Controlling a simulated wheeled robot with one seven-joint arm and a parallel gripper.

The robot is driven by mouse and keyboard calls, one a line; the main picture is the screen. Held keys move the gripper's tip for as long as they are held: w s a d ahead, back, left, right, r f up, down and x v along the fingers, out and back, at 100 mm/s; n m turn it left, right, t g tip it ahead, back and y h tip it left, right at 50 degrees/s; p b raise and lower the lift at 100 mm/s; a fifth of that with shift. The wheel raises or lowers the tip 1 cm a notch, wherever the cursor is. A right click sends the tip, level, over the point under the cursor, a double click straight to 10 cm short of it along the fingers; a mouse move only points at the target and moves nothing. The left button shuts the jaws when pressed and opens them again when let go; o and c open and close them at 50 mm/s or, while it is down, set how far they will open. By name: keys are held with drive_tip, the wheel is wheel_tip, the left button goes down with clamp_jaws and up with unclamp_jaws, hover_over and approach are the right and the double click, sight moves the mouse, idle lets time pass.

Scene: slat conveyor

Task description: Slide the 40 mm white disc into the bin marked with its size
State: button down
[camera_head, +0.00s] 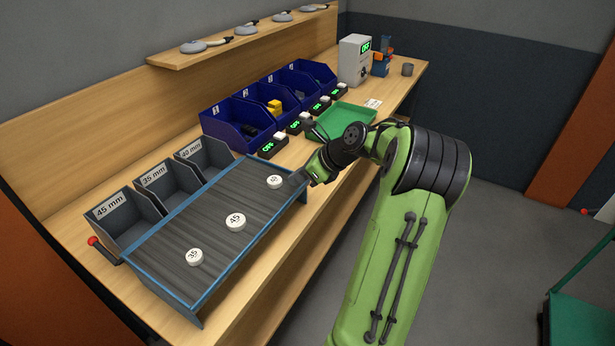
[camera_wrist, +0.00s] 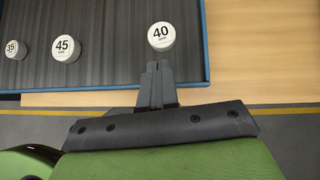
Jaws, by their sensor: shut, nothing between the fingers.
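The white disc marked 40 (camera_wrist: 161,36) lies on the dark slat conveyor (camera_head: 215,220), near its right end in the head view (camera_head: 274,182). My gripper (camera_wrist: 157,72) is shut and empty, its tips just short of the disc on the side of the conveyor's front edge; whether they touch it I cannot tell. In the head view my gripper (camera_head: 300,178) is at the conveyor's right corner. The grey bin labelled 40 mm (camera_head: 188,151) stands behind the conveyor, across the slats from the disc. Bins labelled 35 mm (camera_head: 154,176) and 45 mm (camera_head: 112,206) stand beside it.
A disc marked 45 (camera_head: 235,221) and a disc marked 35 (camera_head: 194,256) lie further left on the slats. A blue rim (camera_wrist: 207,60) edges the conveyor. Blue bins (camera_head: 240,118) and a green tray (camera_head: 345,119) stand on the bench to the right. A red-knobbed lever (camera_head: 93,241) is at the left.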

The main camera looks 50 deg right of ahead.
sight(279, 186)
drive_tip(key=x, duration=0.3)
drive_tip(key=shift+w+f+b, duration=0.2)
drive_tip(key=shift+b, duration=0.15)
drive_tip(key=shift+w+a+r, duration=0.1)
drive_tip(key=shift+w+a, duration=0.05)
drive_tip(key=w+a+p, duration=0.1)
drive_tip(key=w+p, duration=0.1)
drive_tip(key=w, duration=0.1)
drive_tip(key=w+a+p, duration=0.1)
drive_tip(key=w+p, duration=0.2)
drive_tip(key=w+a+p, duration=0.1)
drive_tip(key=w+p, duration=0.2)
drive_tip(key=shift+w+r, duration=0.15)
drive_tip(key=shift+w, duration=0.05)
drive_tip(key=shift+w+f, duration=0.25)
drive_tip(key=shift+w, duration=0.1)
